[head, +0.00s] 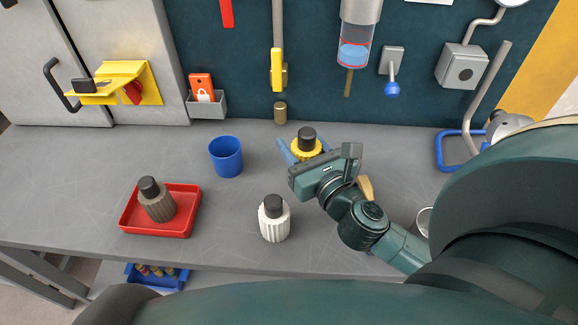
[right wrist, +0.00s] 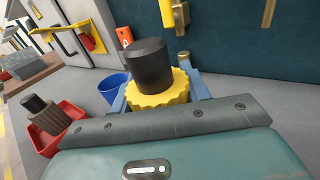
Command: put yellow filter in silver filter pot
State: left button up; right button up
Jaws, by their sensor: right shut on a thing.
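The yellow filter (head: 306,150) has a ridged yellow body and a black top, and is upright at mid-bench. It also shows in the right wrist view (right wrist: 158,90). My right gripper (head: 306,151) has its blue fingers on both sides of the yellow filter and is shut on it. I cannot tell whether the filter's base touches the bench. A round, pale metallic rim (head: 424,220) shows at the right, partly hidden by my right arm; it may be the silver filter pot. My left gripper is not in view.
A white ridged filter (head: 274,224) stands near the bench's front. A brown one (head: 157,205) sits in a red tray (head: 130,217) at the left. A blue cup (head: 226,157) stands left of my gripper. A blue frame (head: 440,150) is at the right.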

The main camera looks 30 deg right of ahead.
jog(key=shift+f+b, duration=1.3)
jog(key=shift+f, duration=1.95)
jog(key=o, duration=1)
